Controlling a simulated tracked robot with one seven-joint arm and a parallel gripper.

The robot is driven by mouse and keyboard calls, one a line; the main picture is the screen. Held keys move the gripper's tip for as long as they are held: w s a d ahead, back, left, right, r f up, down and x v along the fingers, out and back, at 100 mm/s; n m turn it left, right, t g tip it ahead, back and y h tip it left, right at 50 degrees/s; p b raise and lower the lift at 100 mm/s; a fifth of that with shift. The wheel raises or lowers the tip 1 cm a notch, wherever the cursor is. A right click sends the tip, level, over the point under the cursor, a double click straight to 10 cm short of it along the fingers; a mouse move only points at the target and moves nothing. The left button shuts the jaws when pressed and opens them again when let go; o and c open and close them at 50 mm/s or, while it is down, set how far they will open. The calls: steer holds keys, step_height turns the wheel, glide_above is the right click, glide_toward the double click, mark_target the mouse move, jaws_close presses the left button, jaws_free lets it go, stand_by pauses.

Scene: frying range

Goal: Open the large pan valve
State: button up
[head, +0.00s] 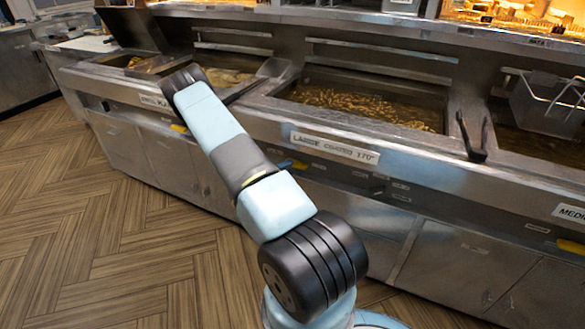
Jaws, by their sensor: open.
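The large pan (370,108) is a wide steel frying vat in the middle of the range, holding oil and many floating golden pieces. A white label (335,147) on its front begins with "LARGE" and ends in 170°. Below and left of that label, a small yellow lever (298,165) shows on the front panel, partly behind my arm. It looks like the valve handle, but its exact position is too small to tell. My arm reaches up and left across the front of the range. My gripper is not visible in the head view.
Other vats stand left (225,76) and right, with more yellow levers (180,128) (570,246) on the front. A wire basket (550,103) hangs at right. Dark tongs (471,140) rest between vats. Steel cabinet doors (455,265) line the lower front. Wooden floor (90,230) is clear at left.

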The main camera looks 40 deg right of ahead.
mark_target(293, 166)
steer(key=shift+d, duration=1.55)
steer(key=shift+c, duration=0.4)
jaws_close()
